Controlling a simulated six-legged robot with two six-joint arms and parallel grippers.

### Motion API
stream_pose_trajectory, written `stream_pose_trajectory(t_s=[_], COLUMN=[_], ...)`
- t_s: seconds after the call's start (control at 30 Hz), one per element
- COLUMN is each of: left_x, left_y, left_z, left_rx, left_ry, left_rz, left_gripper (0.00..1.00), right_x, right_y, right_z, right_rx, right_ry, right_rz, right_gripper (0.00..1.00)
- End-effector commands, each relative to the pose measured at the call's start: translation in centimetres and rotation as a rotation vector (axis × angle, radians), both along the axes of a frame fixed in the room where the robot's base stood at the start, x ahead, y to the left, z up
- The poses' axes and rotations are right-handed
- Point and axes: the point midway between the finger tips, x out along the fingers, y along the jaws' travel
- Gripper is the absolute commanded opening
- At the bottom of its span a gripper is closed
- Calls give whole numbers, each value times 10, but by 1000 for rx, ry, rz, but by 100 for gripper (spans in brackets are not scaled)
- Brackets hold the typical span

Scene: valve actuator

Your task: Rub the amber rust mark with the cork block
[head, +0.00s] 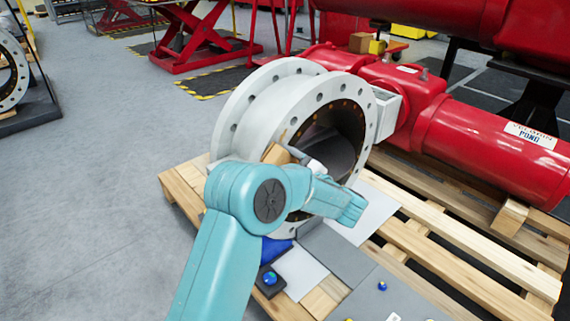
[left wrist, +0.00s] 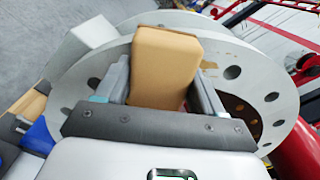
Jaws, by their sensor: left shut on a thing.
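The cork block (left wrist: 163,65) is a tan rectangular block. My left gripper (left wrist: 160,88) is shut on it, with a grey finger on each side. In the head view the block (head: 274,153) shows partly behind my teal left arm, in front of the white valve flange (head: 228,128). A small amber-brown patch (left wrist: 208,65), which looks like the rust mark, shows on the flange face just right of the block in the left wrist view. I cannot tell whether the block touches the flange. My right gripper is not in view.
The valve stands on a wooden pallet (head: 430,235) and joins a red actuator cylinder (head: 500,140) at the right. A grey panel (head: 385,300) with small items lies at the front. A blue item (head: 276,248) is below my arm. Open floor (head: 90,210) lies to the left.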

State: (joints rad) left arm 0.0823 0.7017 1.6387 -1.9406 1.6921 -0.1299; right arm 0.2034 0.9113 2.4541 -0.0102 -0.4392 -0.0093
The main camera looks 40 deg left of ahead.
Motion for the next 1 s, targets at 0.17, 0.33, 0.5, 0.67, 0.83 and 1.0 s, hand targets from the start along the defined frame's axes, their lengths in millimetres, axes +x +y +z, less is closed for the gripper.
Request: stream_pose_trajectory(t_s=[0.17,0.33,0.5,0.67,0.83,1.0], left_x=[0,0,0,0,1,1], left_y=[0,1,4,7,11,14], left_z=[0,0,0,0,0,0], left_rx=[1,1,1,0,0,-1], left_ry=[-1,-1,0,0,0,-1], left_rz=[1,1,1,1,1,1], left_gripper=[44,44,44,44,44,44], right_x=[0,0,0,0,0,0], right_y=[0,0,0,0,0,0], right_z=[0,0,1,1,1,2], right_rx=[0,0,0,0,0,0], right_ry=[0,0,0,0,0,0], right_rz=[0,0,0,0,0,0], right_gripper=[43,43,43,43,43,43])
